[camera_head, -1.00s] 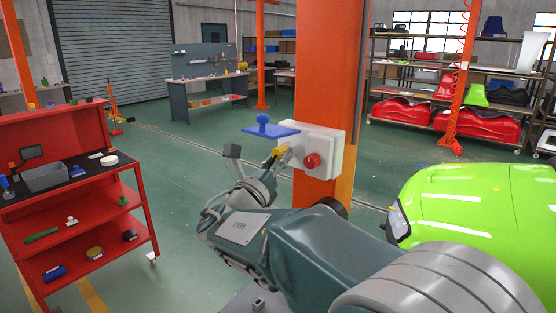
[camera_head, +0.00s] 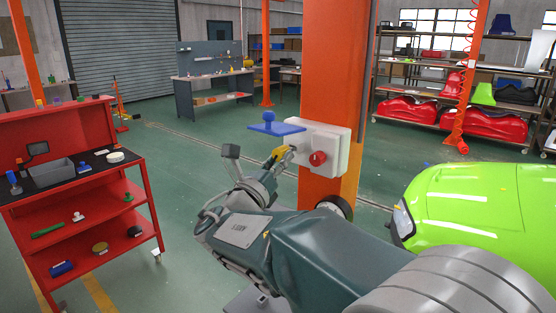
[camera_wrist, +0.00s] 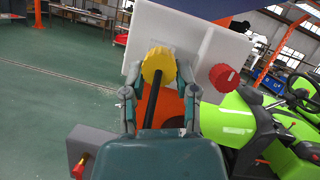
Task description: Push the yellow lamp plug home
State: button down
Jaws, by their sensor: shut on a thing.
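The yellow plug (camera_wrist: 158,62) sits between my gripper's two fingers in the wrist view, with a black cable running back from it. My gripper (camera_wrist: 158,80) is shut on it, in front of the white box (camera_wrist: 203,48). In the head view, the yellow plug (camera_head: 279,152) is at the left side of the white box (camera_head: 332,145) on the orange column, and my gripper (camera_head: 284,157) is right behind it. The plug's front end and any socket are hidden, so I cannot tell how deep it sits.
A red knob (camera_head: 317,158) sticks out of the box, right of the plug. A blue plate (camera_head: 276,129) with a blue knob is just above my gripper. A red cart (camera_head: 75,205) stands left, a green vehicle (camera_head: 475,205) right. Open floor lies behind.

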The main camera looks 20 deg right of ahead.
jog(key=shift+w+d, duration=0.75)
jog(key=shift+d, duration=0.25)
dwell(0.7)
jog(key=shift+c, duration=1.5)
grip_release()
jog(key=v, duration=1.2)
jog(key=s+d+f+m+g+y, duration=0.5)
jog(key=s+d+f+m+g, duration=0.45)
jog(key=s+d+m, duration=0.35)
jog(key=s+a+f+m+y, duration=0.2)
jog(key=s+a+m+y, duration=0.1)
jog(key=m, duration=0.6)
jog(key=s+a+f+m+y, duration=0.3)
jog(key=s+a+m+y, duration=0.1)
jog(key=m+y, duration=0.4)
jog(key=shift+s+m, duration=0.4)
jog(key=shift+s, duration=0.1)
